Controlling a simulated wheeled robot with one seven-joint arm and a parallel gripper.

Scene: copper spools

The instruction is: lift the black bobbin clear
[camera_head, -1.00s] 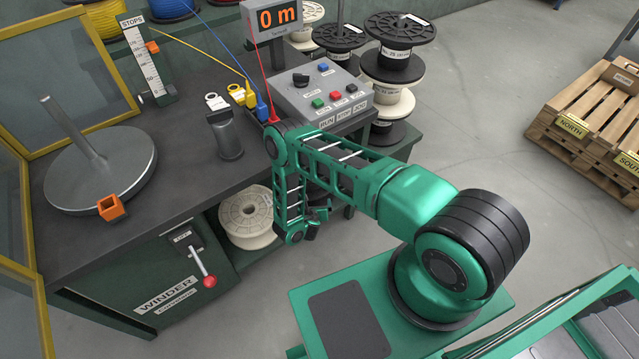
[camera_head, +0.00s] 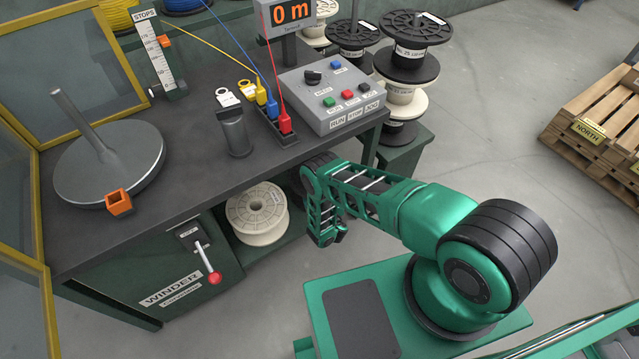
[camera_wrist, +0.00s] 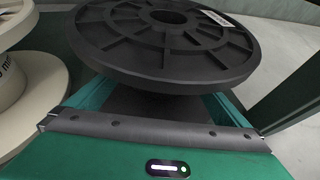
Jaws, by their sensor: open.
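The black bobbin (camera_wrist: 165,42) fills the upper middle of the wrist view, with its spoked flange and centre hole facing up and a white label on the far rim. My gripper (camera_wrist: 158,108) is open. Its two green fingers reach forward on either side, and their far ends are hidden beneath the flange. I cannot tell whether they touch the bobbin. In the head view my gripper (camera_head: 327,236) hangs low at the front of the bench, right of a cream spool. The bobbin is not clearly visible there, with my arm in front of that shelf area.
The cream spool (camera_head: 257,213) stands close by on the lower shelf and also shows at the left of the wrist view (camera_wrist: 30,100). The bench top (camera_head: 190,175) overhangs the shelf. A dark green upright (camera_wrist: 290,95) stands at the right. Stacked spools (camera_head: 408,62) stand behind.

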